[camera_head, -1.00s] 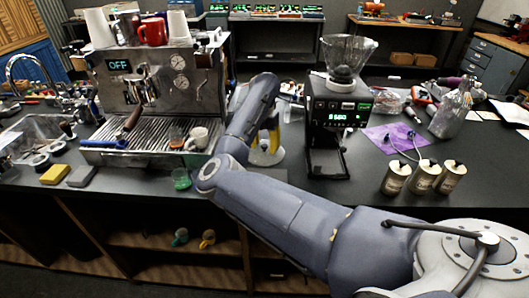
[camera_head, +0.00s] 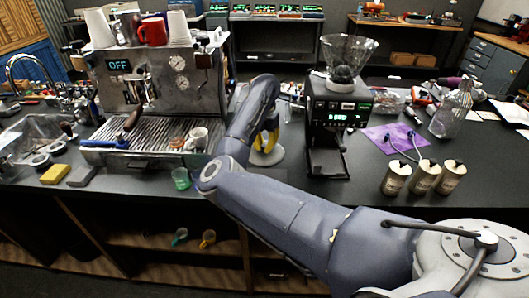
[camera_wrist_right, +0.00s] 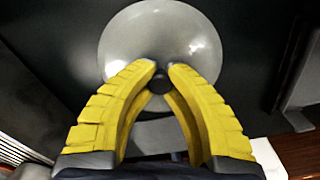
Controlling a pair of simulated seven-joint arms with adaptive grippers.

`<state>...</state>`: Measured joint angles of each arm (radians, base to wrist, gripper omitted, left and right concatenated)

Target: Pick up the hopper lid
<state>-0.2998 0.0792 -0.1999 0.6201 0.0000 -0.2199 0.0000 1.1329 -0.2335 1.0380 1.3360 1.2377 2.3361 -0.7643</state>
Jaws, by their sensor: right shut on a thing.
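The hopper lid (camera_head: 277,159) is a pale round disc with a small dark knob. It shows at the counter between the espresso machine and the grinder, and fills the upper middle of the right wrist view (camera_wrist_right: 130,35). My right gripper (camera_head: 267,143) points down over the lid. In the right wrist view its yellow fingertips (camera_wrist_right: 160,76) are shut on the dark knob. I cannot tell whether the lid touches the counter. The grinder (camera_head: 340,115), with its clear funnel-shaped hopper (camera_head: 348,55) open at the top, stands right of the lid. My left gripper is not in view.
The espresso machine (camera_head: 160,85) stands left of the lid. A green glass (camera_head: 181,178) is near the counter's front edge. Bare counter (camera_head: 300,185) shows in front of the grinder.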

